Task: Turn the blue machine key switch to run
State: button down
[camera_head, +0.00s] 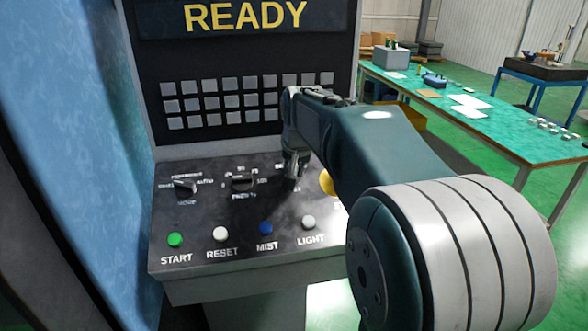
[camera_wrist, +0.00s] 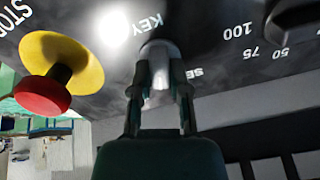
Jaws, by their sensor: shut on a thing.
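The key switch (camera_wrist: 158,60) shows in the wrist view as a pale grey, rounded piece on the dark panel, beside the printed word KEY. My gripper (camera_wrist: 158,82) is shut on it, one finger on each side. Its lower part is hidden between the fingers, and I cannot read which position it points to. In the head view my gripper (camera_head: 294,172) points down at the right part of the sloped control panel (camera_head: 200,257), and it hides the key switch there.
A red stop button (camera_wrist: 42,96) on a yellow base stands close to my gripper. Two dark rotary knobs (camera_head: 185,187) (camera_head: 243,181) sit to the left. START, RESET, MIST and LIGHT buttons line the front. A green-topped bench (camera_head: 450,105) stands at right.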

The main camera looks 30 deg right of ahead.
jog(key=shift+f+m, duration=0.2)
jog(key=shift+m, duration=0.9)
jog(key=c, duration=0.6)
grip_release()
jog(key=shift+r, duration=0.15)
jog(key=shift+s+a+r, duration=0.1)
jog(key=shift+r, duration=0.2)
jog(key=v, duration=1.1)
